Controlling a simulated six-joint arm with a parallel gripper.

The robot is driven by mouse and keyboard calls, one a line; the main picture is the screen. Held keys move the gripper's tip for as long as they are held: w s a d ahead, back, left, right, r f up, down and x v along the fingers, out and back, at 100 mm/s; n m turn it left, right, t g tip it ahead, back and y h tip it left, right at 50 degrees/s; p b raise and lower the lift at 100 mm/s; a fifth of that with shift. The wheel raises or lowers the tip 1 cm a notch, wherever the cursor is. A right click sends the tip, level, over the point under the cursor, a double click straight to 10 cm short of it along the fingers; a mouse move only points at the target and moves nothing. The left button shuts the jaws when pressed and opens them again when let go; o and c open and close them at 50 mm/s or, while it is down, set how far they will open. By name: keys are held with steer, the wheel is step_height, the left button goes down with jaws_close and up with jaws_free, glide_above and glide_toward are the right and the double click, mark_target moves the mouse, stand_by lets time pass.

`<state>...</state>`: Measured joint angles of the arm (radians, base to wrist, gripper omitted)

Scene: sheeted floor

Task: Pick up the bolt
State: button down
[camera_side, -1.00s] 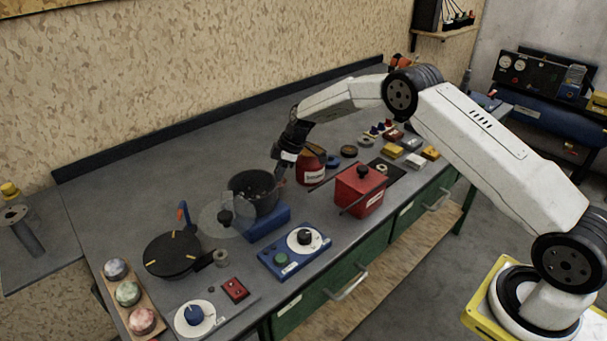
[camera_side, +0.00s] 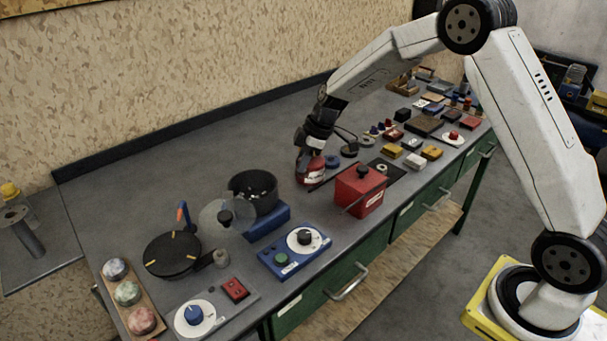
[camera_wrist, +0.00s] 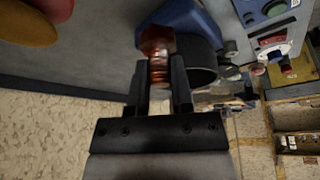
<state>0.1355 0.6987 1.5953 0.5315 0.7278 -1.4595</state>
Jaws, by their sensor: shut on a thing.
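My gripper (camera_wrist: 160,64) is shut on a coppery-red ribbed piece (camera_wrist: 158,72) that looks like the bolt. In the wrist view its ribbed part lies between the two dark fingers, and a wider reddish end sticks out past the tips. In the side view my gripper (camera_side: 304,166) points down in front of the red jar (camera_side: 315,172) and hides part of it. The bolt cannot be made out there, and its height above the bench is hard to judge.
The black pot (camera_side: 238,190) on its blue base (camera_side: 268,222) stands left of my gripper. The red box (camera_side: 362,188) stands right of it. A blue control panel (camera_side: 285,264) is in front. The bench behind, along the wall, is clear.

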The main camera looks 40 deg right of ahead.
steer(key=shift+s+r, duration=0.3)
steer(key=shift+s, duration=0.4)
steer(key=shift+s+r, duration=0.35)
steer(key=shift+s, duration=0.35)
steer(key=shift+s+r, duration=0.3)
steer(key=shift+s, duration=0.4)
